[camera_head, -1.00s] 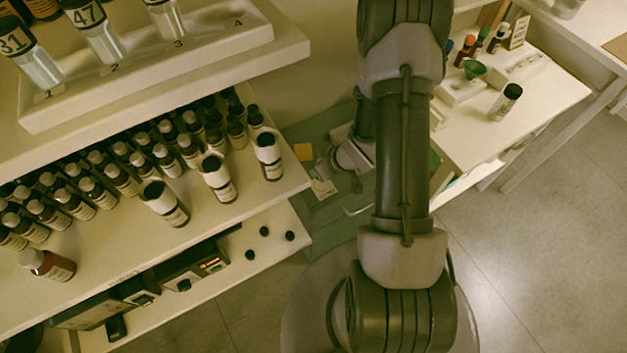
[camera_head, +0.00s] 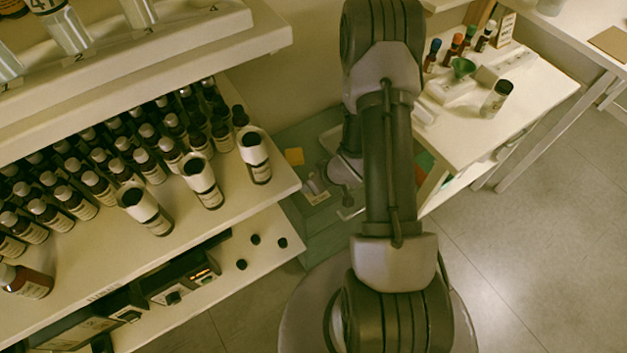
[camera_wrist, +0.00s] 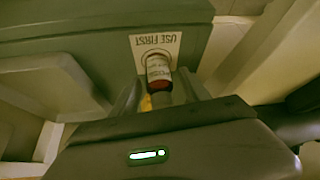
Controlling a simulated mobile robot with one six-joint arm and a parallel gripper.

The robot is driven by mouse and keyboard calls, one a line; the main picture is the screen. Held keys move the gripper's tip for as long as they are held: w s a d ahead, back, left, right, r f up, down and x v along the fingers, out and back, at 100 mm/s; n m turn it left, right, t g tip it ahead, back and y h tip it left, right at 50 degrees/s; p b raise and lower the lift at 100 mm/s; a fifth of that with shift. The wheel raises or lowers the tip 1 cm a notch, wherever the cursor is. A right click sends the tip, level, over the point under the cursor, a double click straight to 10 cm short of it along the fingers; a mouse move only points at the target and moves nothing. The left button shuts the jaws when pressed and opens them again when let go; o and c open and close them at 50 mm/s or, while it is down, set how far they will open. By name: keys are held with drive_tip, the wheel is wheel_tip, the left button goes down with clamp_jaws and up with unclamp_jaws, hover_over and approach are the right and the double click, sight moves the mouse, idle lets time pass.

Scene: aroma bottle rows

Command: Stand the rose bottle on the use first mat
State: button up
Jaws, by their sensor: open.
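In the head view my arm hides most of the gripper.
Rows of dark bottles (camera_head: 95,180) and several white-topped bottles (camera_head: 203,180) fill the shelf at left. A white side table (camera_head: 480,130) at right holds small bottles and a green funnel (camera_head: 462,68). A yellow square (camera_head: 294,156) lies beside my arm. Floor at lower right is clear.

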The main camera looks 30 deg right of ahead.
drive_tip(key=p+v, duration=0.5)
drive_tip(key=v, duration=0.7)
drive_tip(key=shift+r, duration=0.2)
drive_tip(key=shift+s, duration=0.1)
